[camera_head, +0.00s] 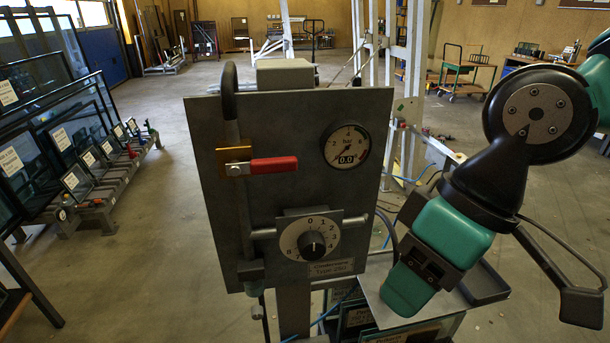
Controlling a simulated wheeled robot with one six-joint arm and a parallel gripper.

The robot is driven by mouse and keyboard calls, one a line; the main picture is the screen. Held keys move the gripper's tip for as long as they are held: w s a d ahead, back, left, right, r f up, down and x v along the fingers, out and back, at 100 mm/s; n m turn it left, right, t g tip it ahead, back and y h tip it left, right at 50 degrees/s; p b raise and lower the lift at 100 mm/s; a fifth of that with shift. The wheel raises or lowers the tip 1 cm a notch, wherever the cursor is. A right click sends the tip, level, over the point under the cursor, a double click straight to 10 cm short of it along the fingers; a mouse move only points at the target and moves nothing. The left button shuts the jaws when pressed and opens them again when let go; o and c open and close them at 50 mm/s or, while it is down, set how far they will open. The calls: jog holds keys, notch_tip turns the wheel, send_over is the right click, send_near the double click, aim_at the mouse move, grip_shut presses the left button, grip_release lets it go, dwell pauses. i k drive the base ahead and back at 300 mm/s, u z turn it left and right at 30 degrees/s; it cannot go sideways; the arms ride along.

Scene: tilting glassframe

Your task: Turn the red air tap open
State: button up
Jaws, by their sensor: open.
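The red air tap handle (274,165) lies horizontal, pointing right from a brass-coloured valve body (233,160). The valve sits on a vertical grey pipe on the left part of a dark grey panel (210,215). A round pressure gauge (346,146) on the panel's upper right shows 0.0. My gripper (500,290) is open, to the right of the panel and lower than the tap, well apart from it. My teal and black arm hides part of the gripper, and one fingertip is hard to make out.
A numbered dial with a black knob (313,244) is below the tap on the panel. A rack of glass frames (75,150) stands at the left. Clear floor lies between rack and panel. A white upright frame (412,90) stands behind the panel.

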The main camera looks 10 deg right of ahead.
aim_at(283, 164)
jog(key=z, duration=1.6)
jog(key=k, duration=0.65)
jog(key=u, duration=1.15)
